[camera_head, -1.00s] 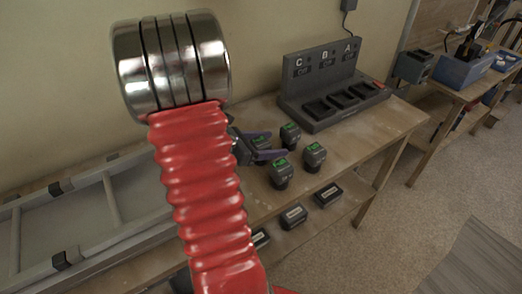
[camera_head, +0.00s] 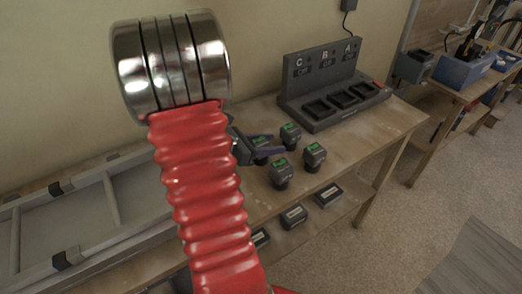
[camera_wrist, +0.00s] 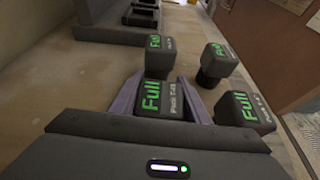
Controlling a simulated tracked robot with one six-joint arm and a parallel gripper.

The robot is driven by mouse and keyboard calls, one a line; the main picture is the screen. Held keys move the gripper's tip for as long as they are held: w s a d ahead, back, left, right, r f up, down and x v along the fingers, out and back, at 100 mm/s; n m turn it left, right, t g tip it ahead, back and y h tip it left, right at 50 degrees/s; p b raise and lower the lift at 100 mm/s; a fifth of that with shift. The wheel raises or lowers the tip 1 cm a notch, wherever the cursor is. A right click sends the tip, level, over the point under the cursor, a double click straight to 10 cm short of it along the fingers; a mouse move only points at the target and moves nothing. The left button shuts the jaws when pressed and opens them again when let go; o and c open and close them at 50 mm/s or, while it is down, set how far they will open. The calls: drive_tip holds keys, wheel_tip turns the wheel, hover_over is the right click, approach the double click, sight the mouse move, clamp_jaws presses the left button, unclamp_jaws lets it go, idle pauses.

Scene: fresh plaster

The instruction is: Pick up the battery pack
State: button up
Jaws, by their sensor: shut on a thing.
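Dark battery packs with green "Full" labels stand on the wooden bench. One battery pack (camera_head: 261,142) is between the purple fingers of my gripper (camera_head: 270,150). In the wrist view my gripper (camera_wrist: 163,103) is shut on this battery pack (camera_wrist: 158,97), with a finger along each side. It looks upright and at bench level; I cannot tell whether it touches the bench. Three similar packs stand close by: a far pack (camera_head: 290,134), a right pack (camera_head: 314,156) and a near pack (camera_head: 281,173). My red arm hides part of the bench.
A charger (camera_head: 335,92) with bays marked A, B and C stands at the back of the bench (camera_head: 385,127). Darker packs (camera_head: 293,215) lie on the lower shelf. A grey ladder-like frame (camera_head: 85,215) is at left. Bench room is free right of the packs.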

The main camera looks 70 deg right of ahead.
drive_tip(key=shift+r, duration=0.1)
drive_tip(key=shift+c, duration=0.2)
wheel_tip(320, 180, up, 10)
idle(0.7)
drive_tip(key=shift+s, duration=0.1)
idle(0.4)
